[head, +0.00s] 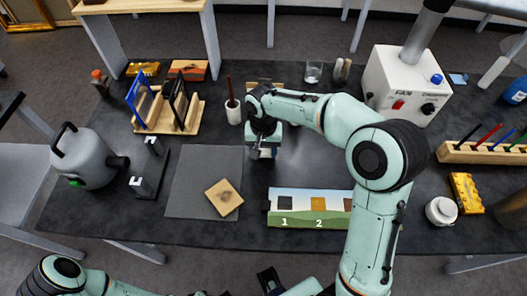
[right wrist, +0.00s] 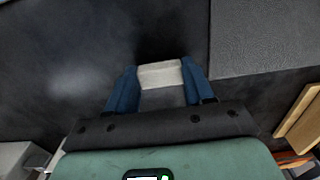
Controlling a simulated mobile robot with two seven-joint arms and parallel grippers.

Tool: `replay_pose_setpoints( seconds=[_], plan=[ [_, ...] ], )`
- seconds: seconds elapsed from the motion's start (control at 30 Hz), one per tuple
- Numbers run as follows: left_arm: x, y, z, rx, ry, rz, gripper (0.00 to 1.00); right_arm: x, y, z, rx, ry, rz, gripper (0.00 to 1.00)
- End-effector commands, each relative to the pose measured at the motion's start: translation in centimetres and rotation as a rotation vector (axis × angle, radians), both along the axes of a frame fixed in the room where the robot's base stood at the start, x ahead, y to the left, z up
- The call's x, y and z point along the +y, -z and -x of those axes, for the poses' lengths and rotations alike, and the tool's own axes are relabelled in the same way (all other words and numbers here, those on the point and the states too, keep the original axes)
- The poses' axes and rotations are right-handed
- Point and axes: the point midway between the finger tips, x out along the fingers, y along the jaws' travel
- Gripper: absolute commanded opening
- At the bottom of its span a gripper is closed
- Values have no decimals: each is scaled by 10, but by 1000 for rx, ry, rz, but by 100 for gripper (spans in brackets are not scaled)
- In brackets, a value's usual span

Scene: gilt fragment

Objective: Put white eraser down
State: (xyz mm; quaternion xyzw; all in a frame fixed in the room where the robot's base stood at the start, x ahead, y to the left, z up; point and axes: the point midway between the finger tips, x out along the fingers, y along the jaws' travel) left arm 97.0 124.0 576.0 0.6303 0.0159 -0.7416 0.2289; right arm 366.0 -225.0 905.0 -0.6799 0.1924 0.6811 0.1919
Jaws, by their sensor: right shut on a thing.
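My right gripper (head: 264,152) reaches down over the dark table, to the right of the grey mat (head: 187,192). In the right wrist view its two blue fingers (right wrist: 160,84) are shut on the white eraser (right wrist: 160,74), one on each side. In the head view the eraser is mostly hidden by the gripper, and I cannot tell whether it touches the table. Part of my left arm shows at the bottom edge of the head view; its gripper is cut off or unclear, so its jaws cannot be judged.
A wooden piece (head: 223,197) lies on the grey mat. A numbered strip (head: 305,221) is at the front. A white cup (head: 233,112) with a brown stick stands left of the gripper, near a wooden rack (head: 193,118). Bare tabletop (head: 312,165) lies to the right.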

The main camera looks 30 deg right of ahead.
Motion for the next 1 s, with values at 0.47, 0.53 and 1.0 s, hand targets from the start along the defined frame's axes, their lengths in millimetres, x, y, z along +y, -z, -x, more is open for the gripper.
replay_pose_setpoints(
  seconds=[0.47,0.53,1.0],
  plan=[
    [0,4,1,2,0,-1,43,0,13,0,-1,0,1,24],
    [0,3,1,1,0,0,43,0,13,0,-1,0,1,68],
    [0,-1,0,0,0,0,43,0,-1,-1,-4,0,0,78]
  ],
)
